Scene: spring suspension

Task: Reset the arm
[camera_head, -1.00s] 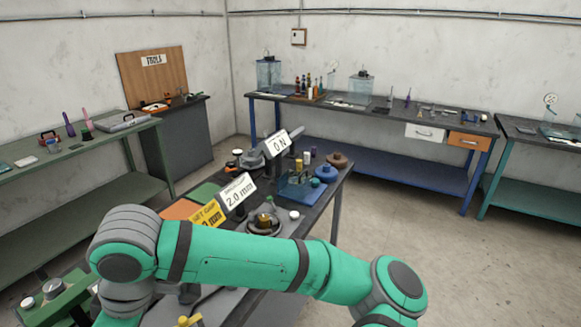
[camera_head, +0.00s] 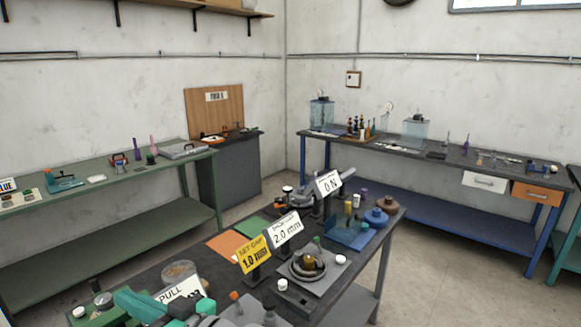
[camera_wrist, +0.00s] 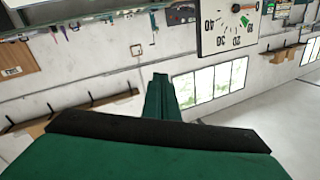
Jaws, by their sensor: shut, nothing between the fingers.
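My gripper (camera_wrist: 162,97) shows in the wrist view as green fingers close together, with a dark band behind them. It is shut and holds nothing. It points at open air in front of a wall, clear of the workbench. In the head view, teal and grey parts at the bottom edge look like part of my arm, but the gripper cannot be made out there.
The dark workbench (camera_head: 222,270) holds a yellow gap sign (camera_head: 254,254), a white 2.0 mm sign (camera_head: 285,233), a 0 N sign (camera_head: 328,183) and a blue tray (camera_head: 345,235). A green bench (camera_head: 110,183) stands left. A dial (camera_wrist: 229,25) shows upside down in the wrist view.

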